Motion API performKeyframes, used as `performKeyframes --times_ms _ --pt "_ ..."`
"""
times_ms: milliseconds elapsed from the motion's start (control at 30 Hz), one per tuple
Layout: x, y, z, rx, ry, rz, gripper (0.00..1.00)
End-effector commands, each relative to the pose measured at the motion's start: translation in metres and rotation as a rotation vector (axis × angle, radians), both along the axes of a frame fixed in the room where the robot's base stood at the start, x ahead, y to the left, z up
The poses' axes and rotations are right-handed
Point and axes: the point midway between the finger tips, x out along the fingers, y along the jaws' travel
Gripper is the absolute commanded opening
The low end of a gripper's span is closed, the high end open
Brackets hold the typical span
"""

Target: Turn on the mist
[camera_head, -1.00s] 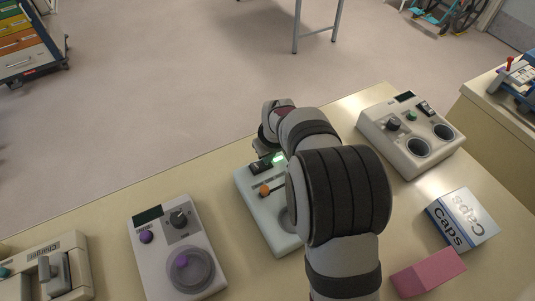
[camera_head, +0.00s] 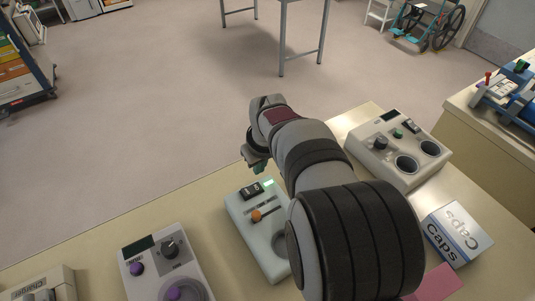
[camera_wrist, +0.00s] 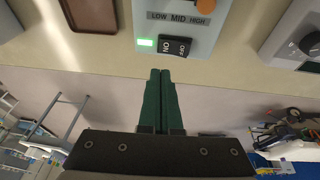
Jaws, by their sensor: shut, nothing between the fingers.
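A pale machine (camera_head: 243,225) stands on the bench with a black ON/OFF rocker switch (camera_head: 251,190), a lit green light (camera_head: 268,183) and an orange slider knob (camera_head: 256,215). In the wrist view the rocker (camera_wrist: 178,46), the lit light (camera_wrist: 146,43) and a LOW MID HIGH scale (camera_wrist: 178,20) show. My gripper (camera_wrist: 160,78) has green fingers, shut together and empty. Its tips are just off the machine's switch end, apart from the rocker in the picture. In the head view my gripper (camera_head: 258,165) is beyond the rocker. My arm hides the machine's right side.
A device with a purple knob (camera_head: 137,268) stands to the left. A two-well device (camera_head: 397,150) stands to the right, with a caps box (camera_head: 457,236) and a pink block (camera_head: 436,284) nearer. The floor beyond the bench edge is open.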

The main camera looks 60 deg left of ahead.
Motion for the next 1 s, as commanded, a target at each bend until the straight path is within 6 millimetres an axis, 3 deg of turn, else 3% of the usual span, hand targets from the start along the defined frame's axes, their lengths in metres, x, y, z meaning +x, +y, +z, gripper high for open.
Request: performKeyframes --times_ms 100,300,900,967,1000 --pt "0.008 -0.008 0.027 0.003 -0.002 -0.001 0.00" --pt "0.016 -0.017 0.057 0.001 -0.001 -0.001 0.00" --pt "0.018 -0.022 0.066 -0.001 0.000 -0.004 0.00" --pt "0.027 -0.032 0.070 -0.003 0.008 -0.045 0.00" --pt "0.038 -0.049 0.075 -0.007 0.021 -0.104 0.00"
